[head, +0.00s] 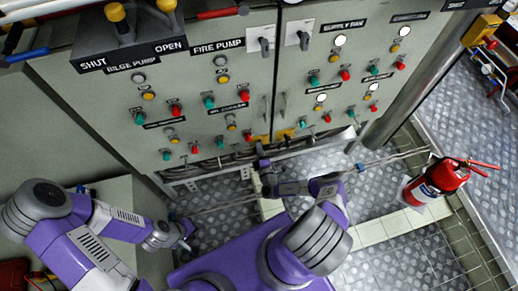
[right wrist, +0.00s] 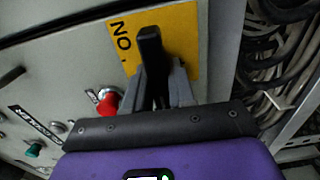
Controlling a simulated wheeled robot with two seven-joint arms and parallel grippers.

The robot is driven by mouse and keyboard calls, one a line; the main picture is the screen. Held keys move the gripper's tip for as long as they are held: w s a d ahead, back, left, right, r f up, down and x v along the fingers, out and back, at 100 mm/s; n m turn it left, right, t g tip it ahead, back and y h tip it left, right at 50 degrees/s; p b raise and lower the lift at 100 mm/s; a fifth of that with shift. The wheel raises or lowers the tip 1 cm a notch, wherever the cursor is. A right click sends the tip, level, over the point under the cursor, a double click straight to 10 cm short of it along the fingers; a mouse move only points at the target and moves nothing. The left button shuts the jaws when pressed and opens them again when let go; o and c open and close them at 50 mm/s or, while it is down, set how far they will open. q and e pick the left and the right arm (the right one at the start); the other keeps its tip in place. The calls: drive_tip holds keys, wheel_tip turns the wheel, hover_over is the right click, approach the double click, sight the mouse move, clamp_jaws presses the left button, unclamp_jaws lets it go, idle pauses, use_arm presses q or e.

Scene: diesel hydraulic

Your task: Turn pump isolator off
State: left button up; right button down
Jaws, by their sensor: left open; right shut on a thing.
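The pump isolator shows in the right wrist view as a black lever handle (right wrist: 149,45) on a yellow plate (right wrist: 182,30). The plate's "ON" lettering reads upside down there. My right gripper (right wrist: 158,82) is shut on the handle, with one grey finger on each side of it. In the head view my right gripper (head: 264,165) is at the lower edge of the control cabinet, where a bit of the yellow plate (head: 285,134) shows; the handle is hard to make out there. My left gripper (head: 186,238) is open and empty, low at the left, away from the cabinet.
The grey cabinet (head: 120,105) carries several buttons and lamps. A red button (right wrist: 108,102) is just left of my right gripper, and cables (right wrist: 275,80) hang at its right. A fire extinguisher (head: 435,183) stands at the right. Tread-plate floor (head: 385,262) is open beside it.

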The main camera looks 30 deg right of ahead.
idle(0.4)
drive_tip(key=c, duration=1)
unclamp_jaws()
drive_tip(key=shift+c, duration=0.2)
drive_tip(key=shift+s, duration=0.1)
drive_tip(key=p+v, duration=0.1)
drive_tip(key=v, duration=0.6)
drive_tip(key=shift+s, duration=0.2)
